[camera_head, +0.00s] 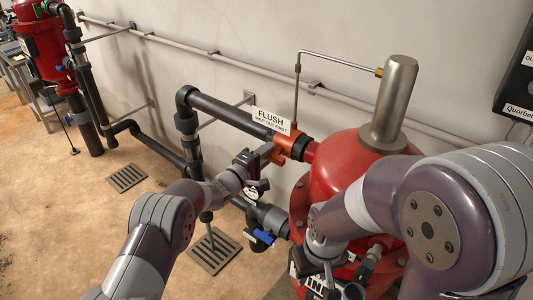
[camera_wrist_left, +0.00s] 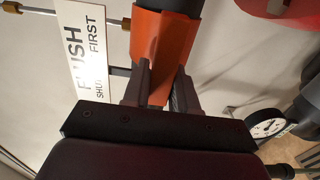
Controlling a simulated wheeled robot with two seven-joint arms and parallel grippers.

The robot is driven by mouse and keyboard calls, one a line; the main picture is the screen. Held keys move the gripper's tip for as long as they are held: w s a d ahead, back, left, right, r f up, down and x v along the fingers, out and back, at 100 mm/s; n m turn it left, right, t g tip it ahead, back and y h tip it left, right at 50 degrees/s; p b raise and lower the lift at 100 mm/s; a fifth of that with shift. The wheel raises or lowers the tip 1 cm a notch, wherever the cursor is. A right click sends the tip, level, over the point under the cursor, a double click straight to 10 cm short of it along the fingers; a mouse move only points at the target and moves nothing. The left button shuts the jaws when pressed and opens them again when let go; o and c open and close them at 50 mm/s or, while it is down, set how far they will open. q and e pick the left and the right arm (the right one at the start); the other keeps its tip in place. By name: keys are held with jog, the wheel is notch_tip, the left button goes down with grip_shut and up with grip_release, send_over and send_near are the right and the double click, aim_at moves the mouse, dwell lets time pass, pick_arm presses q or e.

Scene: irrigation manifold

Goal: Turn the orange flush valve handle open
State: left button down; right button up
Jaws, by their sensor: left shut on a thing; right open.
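The orange flush valve handle (camera_head: 291,144) sits on the dark pipe by the red tank, just below the white FLUSH sign (camera_head: 270,121). In the left wrist view the orange handle (camera_wrist_left: 153,55) is a bent plate running down between my fingers. My left gripper (camera_head: 268,152) is shut on the orange handle, with one finger on each side of it; its fingers also show in the left wrist view (camera_wrist_left: 161,92). The handle's gripped end is partly hidden by the fingers. My right gripper (camera_head: 340,285) is open, low in front of the red tank, partly cut off by the frame's bottom edge.
The red tank (camera_head: 335,165) with a steel cylinder (camera_head: 394,100) stands at the right. A blue-handled valve (camera_head: 264,237) is on the lower pipe. A gauge (camera_wrist_left: 268,128) shows in the left wrist view. A floor drain (camera_head: 214,250) lies below; the floor at left is mostly clear.

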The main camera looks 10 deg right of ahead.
pick_arm(q)
jog(key=shift+f, duration=0.1)
dwell(0.3)
jog(key=c, duration=1)
grip_release()
jog(key=shift+a, duration=0.1)
jog(key=b+v, duration=0.3)
jog(key=v, duration=0.9)
jog(key=shift+s+a, duration=0.2)
jog(key=shift+s, duration=0.05)
